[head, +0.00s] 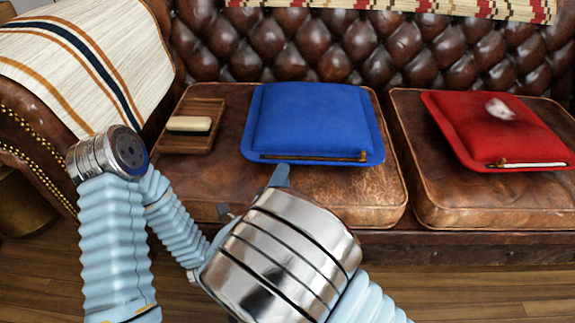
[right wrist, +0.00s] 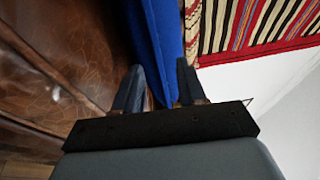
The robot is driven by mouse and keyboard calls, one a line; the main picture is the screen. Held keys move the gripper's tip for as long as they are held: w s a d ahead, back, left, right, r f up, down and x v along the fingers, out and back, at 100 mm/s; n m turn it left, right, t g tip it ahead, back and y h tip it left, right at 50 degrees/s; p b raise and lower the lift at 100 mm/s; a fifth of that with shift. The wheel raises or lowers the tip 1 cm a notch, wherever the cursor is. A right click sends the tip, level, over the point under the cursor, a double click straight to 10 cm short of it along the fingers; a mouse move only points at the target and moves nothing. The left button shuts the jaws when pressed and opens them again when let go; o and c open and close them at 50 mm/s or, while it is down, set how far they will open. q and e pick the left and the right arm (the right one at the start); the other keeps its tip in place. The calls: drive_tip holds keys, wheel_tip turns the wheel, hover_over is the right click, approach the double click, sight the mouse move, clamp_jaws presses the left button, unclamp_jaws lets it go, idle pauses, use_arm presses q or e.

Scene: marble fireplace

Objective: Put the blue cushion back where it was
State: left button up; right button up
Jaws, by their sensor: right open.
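The blue cushion (head: 314,118) lies flat on the left seat of the brown leather sofa, its zipped edge towards me. My right gripper (head: 281,174) is at the cushion's front edge in the head view, its jaws partly hidden by my wrist. In the right wrist view, the open fingers of my right gripper (right wrist: 157,78) stand either side of the blue cushion's edge (right wrist: 155,40). I cannot tell whether they touch it. My left arm comes in from the left and bends behind my right wrist. Only a small grey part, possibly of its gripper, shows there.
A brush (head: 188,125) on a wooden block (head: 207,107) lies left of the cushion. A red cushion (head: 500,128) with a white patch lies on the right seat. A striped throw (head: 85,60) covers the left armrest. Tufted backrest stands behind; wooden floor is in front.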

drive_tip(key=v, duration=0.6)
drive_tip(key=shift+s, duration=0.25)
